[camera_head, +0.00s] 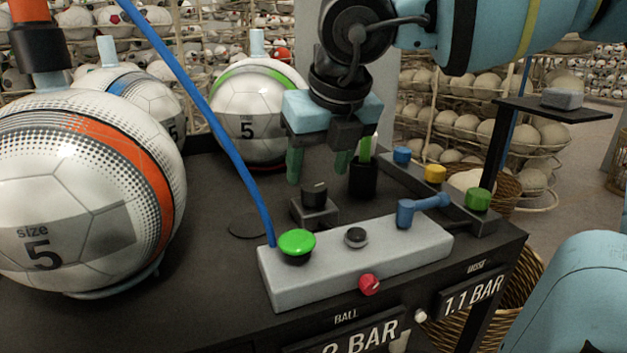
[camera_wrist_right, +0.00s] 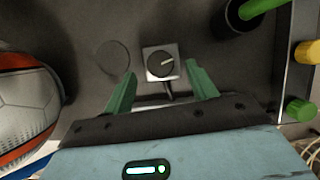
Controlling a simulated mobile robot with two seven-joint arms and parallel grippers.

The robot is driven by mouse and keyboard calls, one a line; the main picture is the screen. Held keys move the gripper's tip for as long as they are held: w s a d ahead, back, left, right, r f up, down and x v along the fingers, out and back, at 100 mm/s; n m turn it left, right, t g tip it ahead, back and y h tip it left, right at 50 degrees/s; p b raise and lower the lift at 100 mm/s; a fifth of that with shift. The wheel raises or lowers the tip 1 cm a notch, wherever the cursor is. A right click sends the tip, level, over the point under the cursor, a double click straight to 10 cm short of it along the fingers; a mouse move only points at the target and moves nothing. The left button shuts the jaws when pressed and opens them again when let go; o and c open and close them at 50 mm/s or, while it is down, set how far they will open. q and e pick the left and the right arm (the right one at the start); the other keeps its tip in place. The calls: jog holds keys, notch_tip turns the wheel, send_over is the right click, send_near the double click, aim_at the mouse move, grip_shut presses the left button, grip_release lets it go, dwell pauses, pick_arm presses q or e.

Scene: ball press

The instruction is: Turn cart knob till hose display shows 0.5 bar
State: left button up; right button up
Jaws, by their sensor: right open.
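The black cart knob (camera_head: 314,193) sits on a small dark square base (camera_head: 316,214) on the cart top. In the right wrist view the knob (camera_wrist_right: 161,65) has a pale pointer line. The hose display (camera_head: 473,296) on the cart front reads 1.1 BAR. The ball display (camera_head: 362,338) is partly cut off. My left gripper is not in view.
A grey control block (camera_head: 330,280) with a green button (camera_head: 297,243) and red knob (camera_head: 369,284) stands in front of the knob. A blue hose (camera_head: 215,120) runs left of the gripper. A large ball (camera_head: 70,190) fills the left. A black cup (camera_head: 363,181) stands right of the knob.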

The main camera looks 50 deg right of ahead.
aim_at(313, 186)
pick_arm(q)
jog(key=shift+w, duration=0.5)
pick_arm(e)
jog(key=shift+x, duration=1.9)
jog(key=shift+c, duration=0.4)
jog(key=c, duration=0.9)
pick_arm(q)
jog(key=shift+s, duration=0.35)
